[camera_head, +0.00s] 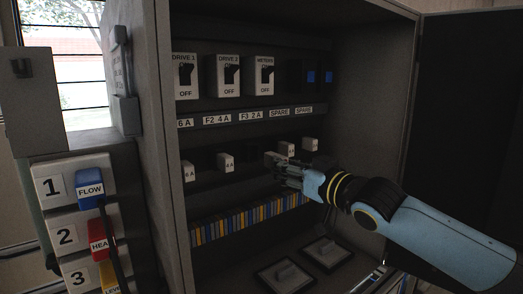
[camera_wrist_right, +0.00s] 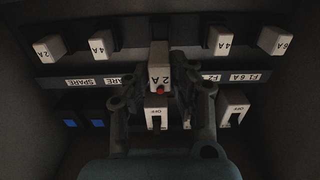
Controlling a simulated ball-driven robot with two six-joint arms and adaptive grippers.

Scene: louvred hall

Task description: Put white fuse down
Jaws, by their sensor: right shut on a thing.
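The white fuse (camera_wrist_right: 160,78), marked 2A with a red spot at its end, is between the two fingers of my right gripper (camera_wrist_right: 163,92). In the head view the right gripper (camera_head: 280,164) is inside the open cabinet (camera_head: 163,150), shut on the fuse at the middle of the fuse row. The fuse is partly hidden by the fingers there. I cannot tell whether it touches the holder behind it. My left gripper is not in view.
Other white fuses stand on both sides: 6A (camera_head: 188,172), 4A (camera_head: 225,162) and a 2A (camera_head: 311,144). Breaker switches (camera_head: 228,76) are above, and coloured terminals (camera_head: 245,221) below. The cabinet door (camera_head: 470,120) stands open at right.

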